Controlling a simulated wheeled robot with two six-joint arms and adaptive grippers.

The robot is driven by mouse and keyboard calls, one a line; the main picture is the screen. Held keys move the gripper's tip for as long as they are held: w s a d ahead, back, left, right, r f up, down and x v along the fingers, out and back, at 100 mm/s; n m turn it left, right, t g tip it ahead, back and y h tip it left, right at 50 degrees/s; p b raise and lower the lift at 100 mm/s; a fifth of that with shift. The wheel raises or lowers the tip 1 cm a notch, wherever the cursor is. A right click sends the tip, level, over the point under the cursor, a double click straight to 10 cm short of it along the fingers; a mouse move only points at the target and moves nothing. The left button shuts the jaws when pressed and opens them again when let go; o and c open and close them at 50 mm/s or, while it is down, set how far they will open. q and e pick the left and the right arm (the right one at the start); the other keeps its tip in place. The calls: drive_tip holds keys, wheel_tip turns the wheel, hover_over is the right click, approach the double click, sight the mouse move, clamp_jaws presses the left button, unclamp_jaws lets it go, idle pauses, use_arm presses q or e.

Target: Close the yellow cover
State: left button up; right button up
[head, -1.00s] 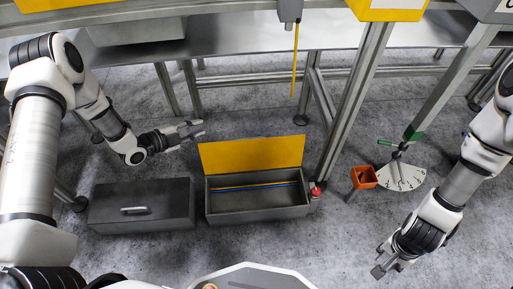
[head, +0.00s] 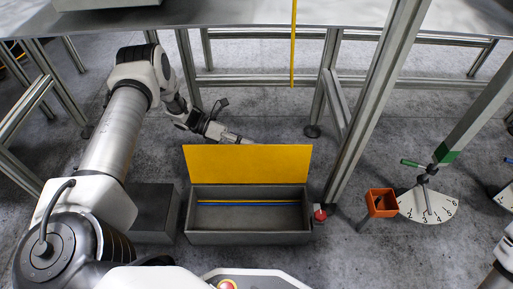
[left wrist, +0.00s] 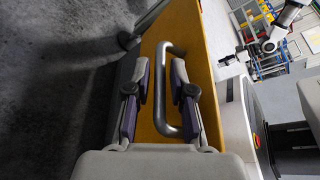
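The yellow cover (head: 247,164) stands open, tilted up at the back edge of a grey box (head: 250,238). Thin blue and yellow strips run along the inside of the box. My left gripper (head: 238,138) is behind the cover, its tips near the cover's top edge. In the left wrist view the back face of the cover (left wrist: 205,50) carries a metal handle (left wrist: 161,95). My left gripper's fingers (left wrist: 160,80) are open, one on each side of the handle, with gaps showing.
A closed dark grey box (head: 152,212) stands left of the open one, partly behind my left arm. A red button (head: 320,214) is at the box's right side. A metal post, an orange holder (head: 382,203) and a numbered dial (head: 428,205) stand further right.

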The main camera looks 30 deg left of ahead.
use_arm(q)
drive_tip(key=shift+x, duration=1.1)
clamp_jaws()
